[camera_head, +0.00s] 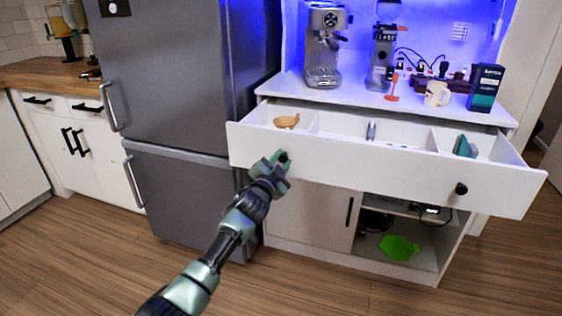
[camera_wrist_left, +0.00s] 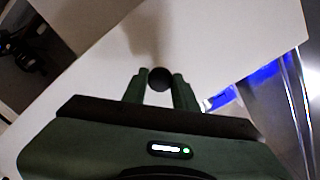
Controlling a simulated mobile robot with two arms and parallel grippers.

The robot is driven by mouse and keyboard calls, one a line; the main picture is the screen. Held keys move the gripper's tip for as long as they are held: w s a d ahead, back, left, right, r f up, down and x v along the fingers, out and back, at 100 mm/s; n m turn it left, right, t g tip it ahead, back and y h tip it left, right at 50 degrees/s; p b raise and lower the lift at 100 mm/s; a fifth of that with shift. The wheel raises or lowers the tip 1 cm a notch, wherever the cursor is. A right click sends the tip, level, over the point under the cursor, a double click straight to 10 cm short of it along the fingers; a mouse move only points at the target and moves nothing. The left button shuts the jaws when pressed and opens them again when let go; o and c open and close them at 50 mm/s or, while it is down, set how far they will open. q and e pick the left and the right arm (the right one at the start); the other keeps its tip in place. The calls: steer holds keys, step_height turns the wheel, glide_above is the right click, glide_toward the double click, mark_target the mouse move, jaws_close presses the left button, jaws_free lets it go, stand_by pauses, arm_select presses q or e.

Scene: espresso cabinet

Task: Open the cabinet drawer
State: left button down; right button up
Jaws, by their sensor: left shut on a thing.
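The white cabinet drawer (camera_head: 370,165) stands pulled out from under the countertop, and its inside compartments show in the head view. It has two round black knobs. My left gripper (camera_head: 281,160) is at the left knob (camera_head: 284,157) on the drawer front. In the left wrist view, the fingers of my left gripper (camera_wrist_left: 160,88) are closed around the black knob (camera_wrist_left: 160,79). The right knob (camera_head: 461,189) is free. My right gripper is not in view.
The drawer holds a tan bowl (camera_head: 287,121) at left and a teal item (camera_head: 465,147) at right. An espresso machine (camera_head: 324,48), a grinder (camera_head: 382,50) and a dark box (camera_head: 484,88) stand on the countertop. A grey fridge (camera_head: 185,90) stands left. Floor is clear in front.

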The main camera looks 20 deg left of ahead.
arm_select(q)
steer(key=shift+s, duration=0.1)
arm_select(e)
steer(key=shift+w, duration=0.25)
arm_select(q)
steer(key=c, duration=1.1)
jaws_free()
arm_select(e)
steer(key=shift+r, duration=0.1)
